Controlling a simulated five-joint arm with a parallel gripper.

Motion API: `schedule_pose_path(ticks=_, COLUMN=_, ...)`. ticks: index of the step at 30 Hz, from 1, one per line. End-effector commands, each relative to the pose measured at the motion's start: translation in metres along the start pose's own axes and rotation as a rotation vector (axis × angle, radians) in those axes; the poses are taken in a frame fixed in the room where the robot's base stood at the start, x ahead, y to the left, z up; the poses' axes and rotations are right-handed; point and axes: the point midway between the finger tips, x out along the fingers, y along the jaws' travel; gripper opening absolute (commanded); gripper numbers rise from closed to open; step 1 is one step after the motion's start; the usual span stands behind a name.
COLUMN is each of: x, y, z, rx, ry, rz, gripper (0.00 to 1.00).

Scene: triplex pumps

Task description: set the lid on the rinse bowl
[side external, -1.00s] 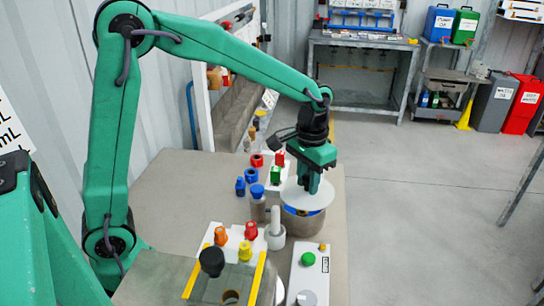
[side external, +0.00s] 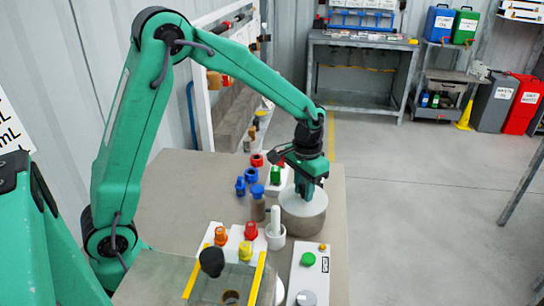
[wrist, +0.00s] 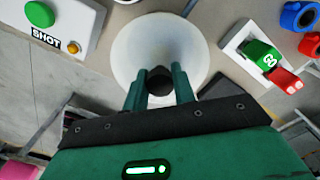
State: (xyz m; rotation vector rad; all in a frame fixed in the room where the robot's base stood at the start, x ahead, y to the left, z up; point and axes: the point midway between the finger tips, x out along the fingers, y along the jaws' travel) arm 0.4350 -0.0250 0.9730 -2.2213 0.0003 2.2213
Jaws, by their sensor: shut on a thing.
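The rinse bowl (side external: 303,223) is a grey-brown round bowl at the right side of the table in the side external view. The pale, round lid (side external: 319,204) lies over its top and looks level. It fills the upper middle of the wrist view (wrist: 160,38) and hides the bowl there. My gripper (side external: 306,194) points down above the middle of the lid. Its fingers (wrist: 160,88) are shut on the lid's dark knob (wrist: 159,78). No gap shows between lid and bowl, but the fingers hide part of the lid.
A control box with a green button (side external: 308,259) is in front. Blue and red parts (side external: 251,174) lie further left.

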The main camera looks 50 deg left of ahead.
Motion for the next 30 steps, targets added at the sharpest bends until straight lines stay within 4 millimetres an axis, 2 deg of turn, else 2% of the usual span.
schedule_pose_path(ticks=13, x=0.0064, y=0.0001, z=0.0, rx=0.0, ry=0.0, rz=0.0, gripper=0.01)
schedule_pose_path(ticks=14, x=0.0068, y=0.0001, z=0.0, rx=0.0, ry=0.0, rz=0.0, gripper=0.28)
schedule_pose_path(ticks=17, x=0.0065, y=0.0001, z=0.0, rx=0.0, ry=0.0, rz=0.0, gripper=0.48)
schedule_pose_path(ticks=30, x=0.0023, y=0.0001, z=-0.0001, rx=0.0, ry=0.001, rz=0.0, gripper=0.48)
